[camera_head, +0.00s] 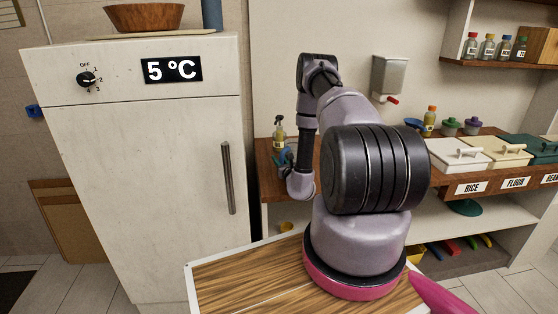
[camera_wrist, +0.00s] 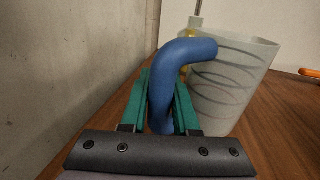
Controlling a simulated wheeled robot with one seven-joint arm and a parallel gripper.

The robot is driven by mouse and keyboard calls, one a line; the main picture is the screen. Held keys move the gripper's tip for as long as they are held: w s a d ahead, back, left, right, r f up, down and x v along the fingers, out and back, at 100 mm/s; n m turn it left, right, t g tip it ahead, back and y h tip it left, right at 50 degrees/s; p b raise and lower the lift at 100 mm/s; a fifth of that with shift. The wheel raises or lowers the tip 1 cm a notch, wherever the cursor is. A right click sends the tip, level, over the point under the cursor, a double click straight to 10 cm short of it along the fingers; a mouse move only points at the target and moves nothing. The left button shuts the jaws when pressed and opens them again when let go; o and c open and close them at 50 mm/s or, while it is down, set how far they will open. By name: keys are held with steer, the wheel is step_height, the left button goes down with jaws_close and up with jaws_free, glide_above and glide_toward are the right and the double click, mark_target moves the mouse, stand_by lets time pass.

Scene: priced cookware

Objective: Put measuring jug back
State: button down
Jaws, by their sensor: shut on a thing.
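The measuring jug (camera_wrist: 230,85) is a pale grey, tapered vessel with dark curved lines on its side and a thick blue handle (camera_wrist: 190,48). It stands roughly upright in the wrist view. My gripper (camera_wrist: 165,85) has teal fingers, shut on both sides of the blue handle. The jug's base is partly hidden, and I cannot tell if it touches the wooden counter (camera_wrist: 285,125). In the head view my gripper (camera_head: 285,160) is small, at the counter's left end by the fridge, and the jug is not clear there.
The fridge (camera_head: 150,180) stands to the left. White and cream lidded containers (camera_head: 458,156) are on the counter's right. An orange item (camera_wrist: 310,72) lies right of the jug, with bare counter between.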

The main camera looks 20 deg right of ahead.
steer(key=c, duration=0.7)
jaws_free()
steer(key=shift+o, duration=0.2)
steer(key=shift+s+r, duration=0.1)
steer(key=shift+s, duration=0.05)
steer(key=s, duration=1.1)
steer(key=shift+s+a, duration=0.35)
